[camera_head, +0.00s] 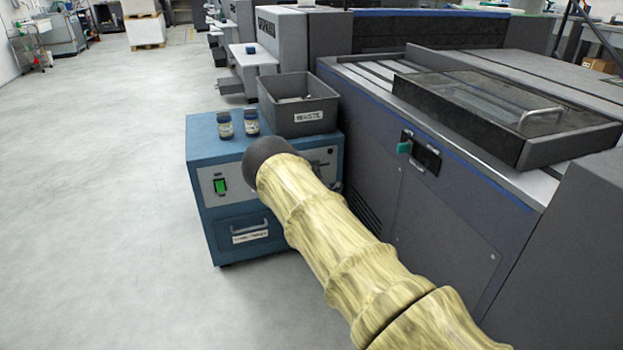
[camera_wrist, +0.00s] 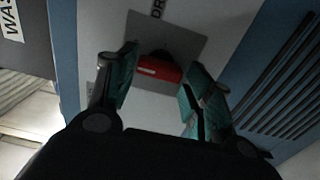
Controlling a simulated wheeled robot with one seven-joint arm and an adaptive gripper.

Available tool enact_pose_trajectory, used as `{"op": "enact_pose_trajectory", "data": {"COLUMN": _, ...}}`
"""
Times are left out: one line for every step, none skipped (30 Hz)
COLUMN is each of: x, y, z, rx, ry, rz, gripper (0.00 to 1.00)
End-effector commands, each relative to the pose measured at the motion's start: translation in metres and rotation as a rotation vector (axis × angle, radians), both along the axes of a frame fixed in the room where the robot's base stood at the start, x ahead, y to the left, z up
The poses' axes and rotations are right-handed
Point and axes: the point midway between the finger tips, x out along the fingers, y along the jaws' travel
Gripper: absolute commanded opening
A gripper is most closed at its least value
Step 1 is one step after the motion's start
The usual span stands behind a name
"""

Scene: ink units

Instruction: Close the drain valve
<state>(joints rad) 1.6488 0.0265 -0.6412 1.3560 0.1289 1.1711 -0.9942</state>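The drain valve's red handle (camera_wrist: 158,73) shows in the wrist view, on a grey plate (camera_wrist: 172,40) under a label partly reading "DR". It lies crosswise, slightly tilted. My gripper (camera_wrist: 162,62) is open, with one teal-padded finger to the left of the handle and one to the right. A gap shows on the left; I cannot tell whether the right finger touches. In the head view my arm covers the valve and most of my gripper against the front of the blue cabinet (camera_head: 228,245).
A grey bin (camera_head: 298,103) labelled "WASTE" and two jars (camera_head: 225,124) (camera_head: 251,121) stand on the cabinet. A green switch (camera_head: 220,186) and a drawer handle (camera_head: 250,233) are on its front. A large grey press (camera_head: 450,220) stands close on the right. The floor at left is clear.

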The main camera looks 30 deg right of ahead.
Motion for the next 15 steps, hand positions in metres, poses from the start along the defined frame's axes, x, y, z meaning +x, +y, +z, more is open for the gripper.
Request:
{"op": "enact_pose_trajectory", "data": {"x": -0.0001, "y": -0.0005, "z": 0.0002, "rx": 0.000, "ry": 0.000, "rz": -0.001, "gripper": 0.65}}
{"op": "enact_pose_trajectory", "data": {"x": -0.0002, "y": -0.0009, "z": 0.0003, "rx": 0.000, "ry": -0.001, "rz": -0.001, "gripper": 0.65}}
{"op": "enact_pose_trajectory", "data": {"x": -0.0004, "y": -0.0012, "z": 0.0005, "rx": 0.000, "ry": -0.001, "rz": -0.001, "gripper": 0.65}}
{"op": "enact_pose_trajectory", "data": {"x": -0.0005, "y": -0.0015, "z": 0.0006, "rx": 0.000, "ry": -0.001, "rz": -0.002, "gripper": 0.65}}
{"op": "enact_pose_trajectory", "data": {"x": -0.0005, "y": -0.0017, "z": 0.0007, "rx": 0.000, "ry": -0.001, "rz": -0.002, "gripper": 0.65}}
{"op": "enact_pose_trajectory", "data": {"x": -0.0006, "y": -0.0019, "z": 0.0008, "rx": 0.000, "ry": -0.001, "rz": -0.002, "gripper": 0.65}}
{"op": "enact_pose_trajectory", "data": {"x": -0.0006, "y": -0.0020, "z": 0.0009, "rx": 0.000, "ry": -0.001, "rz": -0.002, "gripper": 0.65}}
{"op": "enact_pose_trajectory", "data": {"x": -0.0006, "y": -0.0020, "z": 0.0010, "rx": 0.000, "ry": -0.001, "rz": -0.002, "gripper": 0.65}}
{"op": "enact_pose_trajectory", "data": {"x": -0.0006, "y": -0.0020, "z": 0.0011, "rx": 0.000, "ry": -0.001, "rz": -0.002, "gripper": 0.65}}
{"op": "enact_pose_trajectory", "data": {"x": -0.0008, "y": -0.0020, "z": 0.0011, "rx": 0.000, "ry": -0.001, "rz": -0.002, "gripper": 0.65}}
{"op": "enact_pose_trajectory", "data": {"x": -0.0013, "y": -0.0018, "z": 0.0011, "rx": 0.000, "ry": -0.001, "rz": -0.002, "gripper": 0.65}}
{"op": "enact_pose_trajectory", "data": {"x": -0.0026, "y": -0.0015, "z": 0.0010, "rx": 0.000, "ry": -0.001, "rz": -0.003, "gripper": 0.65}}
{"op": "enact_pose_trajectory", "data": {"x": -0.0042, "y": -0.0011, "z": 0.0009, "rx": 0.000, "ry": -0.001, "rz": -0.003, "gripper": 0.65}}
{"op": "enact_pose_trajectory", "data": {"x": -0.0062, "y": -0.0007, "z": 0.0007, "rx": 0.000, "ry": 0.000, "rz": -0.003, "gripper": 0.65}}
{"op": "enact_pose_trajectory", "data": {"x": -0.0095, "y": 0.0003, "z": 0.0007, "rx": 0.000, "ry": 0.000, "rz": -0.003, "gripper": 0.65}}
